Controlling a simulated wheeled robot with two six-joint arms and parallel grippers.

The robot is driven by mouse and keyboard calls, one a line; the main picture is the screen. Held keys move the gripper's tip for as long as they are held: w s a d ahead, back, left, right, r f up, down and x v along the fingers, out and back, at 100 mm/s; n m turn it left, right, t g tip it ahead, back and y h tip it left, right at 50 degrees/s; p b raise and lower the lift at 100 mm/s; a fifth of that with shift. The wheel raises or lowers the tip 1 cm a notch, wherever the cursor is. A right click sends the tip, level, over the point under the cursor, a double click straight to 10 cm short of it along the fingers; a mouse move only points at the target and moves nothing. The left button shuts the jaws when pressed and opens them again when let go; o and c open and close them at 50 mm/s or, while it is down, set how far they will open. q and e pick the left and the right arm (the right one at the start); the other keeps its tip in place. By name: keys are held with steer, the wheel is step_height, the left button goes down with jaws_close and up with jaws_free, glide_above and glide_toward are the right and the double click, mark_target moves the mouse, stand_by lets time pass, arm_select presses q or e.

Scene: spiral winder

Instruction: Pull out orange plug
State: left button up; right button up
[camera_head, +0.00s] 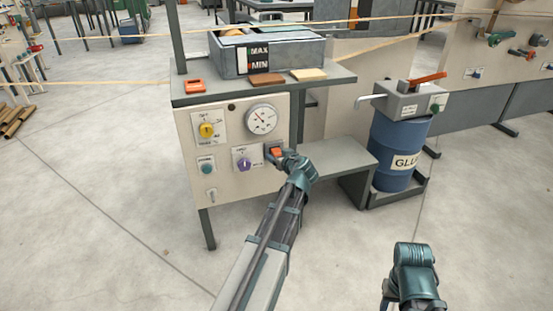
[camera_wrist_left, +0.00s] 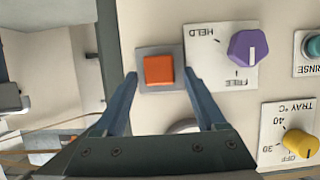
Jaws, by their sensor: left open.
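The orange plug (camera_head: 274,151) is a square orange block on the cream control panel (camera_head: 185,125), to the right of the purple knob. In the left wrist view the orange plug (camera_wrist_left: 159,70) sits on a grey square plate. My left gripper (camera_head: 279,157) is at the panel, right at the plug. In its wrist view the open left fingers (camera_wrist_left: 160,78) stand on either side of the plug, with gaps between them and the block. My right arm's teal end (camera_head: 415,272) shows at the bottom right, away from the panel; its fingertips are not clear.
The purple knob (camera_wrist_left: 247,47) is close beside the plug. A yellow knob (camera_head: 207,130), a teal button (camera_head: 207,168) and a gauge (camera_head: 262,119) share the panel. A grey tank (camera_head: 290,57) stands on the shelf above. A blue glue drum (camera_head: 393,160) stands to the right.

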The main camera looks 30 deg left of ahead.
arm_select(q)
steer(key=shift+x, duration=1.05)
stand_by(0.4)
jaws_close()
steer(key=shift+d, duration=0.15)
stand_by(0.3)
steer(key=shift+s+d, duration=1.9)
steer(key=shift+d, duration=0.25)
